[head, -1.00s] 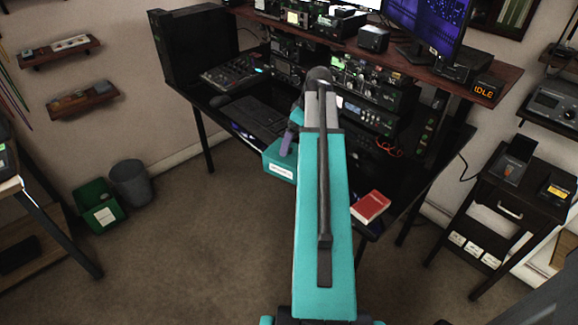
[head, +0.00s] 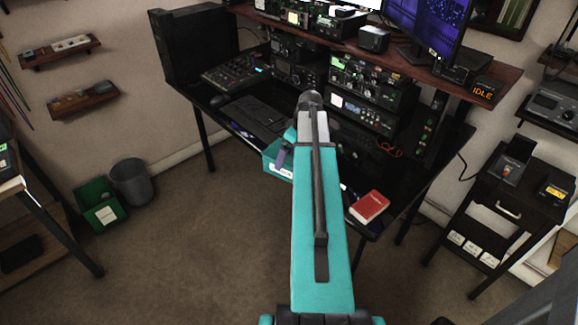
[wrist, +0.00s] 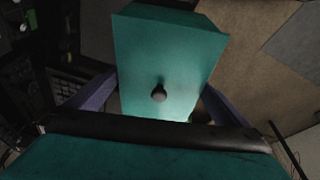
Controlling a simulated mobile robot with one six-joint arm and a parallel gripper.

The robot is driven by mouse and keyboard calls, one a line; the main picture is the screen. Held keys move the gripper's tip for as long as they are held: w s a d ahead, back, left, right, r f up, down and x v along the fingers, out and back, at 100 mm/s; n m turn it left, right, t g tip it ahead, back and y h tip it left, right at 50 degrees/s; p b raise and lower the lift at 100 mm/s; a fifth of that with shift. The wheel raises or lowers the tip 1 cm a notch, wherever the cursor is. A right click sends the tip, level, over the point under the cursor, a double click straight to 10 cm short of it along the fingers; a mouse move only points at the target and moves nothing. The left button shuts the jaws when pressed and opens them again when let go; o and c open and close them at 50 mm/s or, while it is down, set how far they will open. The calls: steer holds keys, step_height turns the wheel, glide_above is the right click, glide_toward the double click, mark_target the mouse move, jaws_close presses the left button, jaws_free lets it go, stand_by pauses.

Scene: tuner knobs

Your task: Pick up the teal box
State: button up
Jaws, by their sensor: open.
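The teal box (head: 271,158) sits at the front edge of the desk in the head view, with a white label low on its near side. My arm hides its right part. In the wrist view the teal box (wrist: 170,55) fills the upper middle, with a small dark round knob on the face toward the camera. My gripper (wrist: 158,88) is open, with one purple finger on each side of the box. Whether the fingers touch it I cannot tell. In the head view one purple finger of my gripper (head: 281,157) overlaps the box.
The black desk (head: 215,113) holds a keyboard (head: 254,113), a mixer (head: 232,76) and stacked radio gear (head: 362,95). A red book (head: 369,206) lies at the desk's front right. The carpeted floor (head: 205,240) in front of the desk is clear.

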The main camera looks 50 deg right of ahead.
steer(key=shift+f, duration=0.1)
steer(key=shift+p+x, duration=0.85)
steer(key=shift+x, duration=1.65)
steer(key=shift+d, duration=0.1)
steer(key=c, duration=0.7)
steer(key=o, duration=0.7)
steer(key=shift+s, duration=0.1)
steer(key=shift+b+v, duration=0.95)
steer(key=shift+v, duration=1.6)
steer(key=shift+b+v, duration=0.55)
steer(key=shift+v, duration=3.8)
